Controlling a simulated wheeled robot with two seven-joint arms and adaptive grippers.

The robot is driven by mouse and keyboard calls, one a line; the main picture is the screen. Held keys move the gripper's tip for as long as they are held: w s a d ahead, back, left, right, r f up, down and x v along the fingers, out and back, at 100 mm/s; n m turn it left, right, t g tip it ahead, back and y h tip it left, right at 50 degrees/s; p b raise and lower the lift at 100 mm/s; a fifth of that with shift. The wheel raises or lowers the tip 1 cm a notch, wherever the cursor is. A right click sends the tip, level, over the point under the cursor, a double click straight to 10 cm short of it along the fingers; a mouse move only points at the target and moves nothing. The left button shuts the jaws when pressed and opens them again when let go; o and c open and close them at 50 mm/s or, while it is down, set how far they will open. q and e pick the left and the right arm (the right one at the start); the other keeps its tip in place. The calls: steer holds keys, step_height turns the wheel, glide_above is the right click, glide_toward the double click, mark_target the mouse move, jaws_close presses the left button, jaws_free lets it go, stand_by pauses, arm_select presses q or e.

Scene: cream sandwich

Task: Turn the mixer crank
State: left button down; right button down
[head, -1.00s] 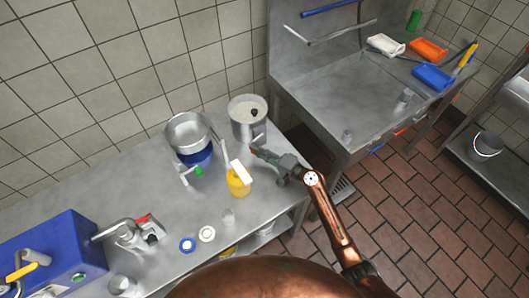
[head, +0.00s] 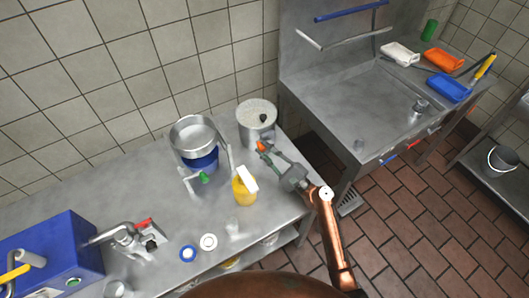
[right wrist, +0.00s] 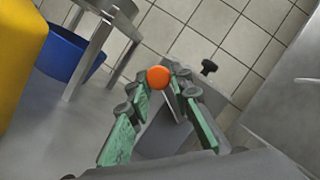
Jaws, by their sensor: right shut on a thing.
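A grey metal canister (head: 256,130) with a pale, grainy-looking top and a black knob stands at the far right end of the steel counter. An orange ball knob (head: 261,147) sits at its front side; I take it for the crank's handle. My right gripper (head: 268,151) reaches to it from the lower right. In the right wrist view the orange knob (right wrist: 158,77) lies between the fingertips of my right gripper (right wrist: 160,82), which is shut on it. A grey metal piece below the knob is partly hidden by the fingers. My left gripper is not in view.
A steel bowl (head: 193,136) on a blue base, with a green knob (head: 204,177), stands left of the canister. A yellow bottle (head: 243,192) with a white top stands close to my right gripper. A blue machine (head: 50,255) is at far left, a sink (head: 350,100) at right.

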steer(key=shift+w+d+r+m+t, duration=0.2)
steer(key=shift+r+m+t, duration=0.2)
steer(key=shift+m, duration=0.5)
steer(key=c, duration=1.7)
jaws_free()
steer(key=shift+c, duration=0.2)
steer(key=shift+f, duration=0.1)
steer(key=shift+s, duration=0.1)
steer(key=r+v, duration=0.1)
steer(key=v, duration=0.7)
steer(key=s+r+v, duration=0.1)
steer(key=r+v, duration=0.1)
steer(key=v, duration=0.6)
steer(key=shift+d+r, duration=0.2)
steer(key=shift+d, duration=0.25)
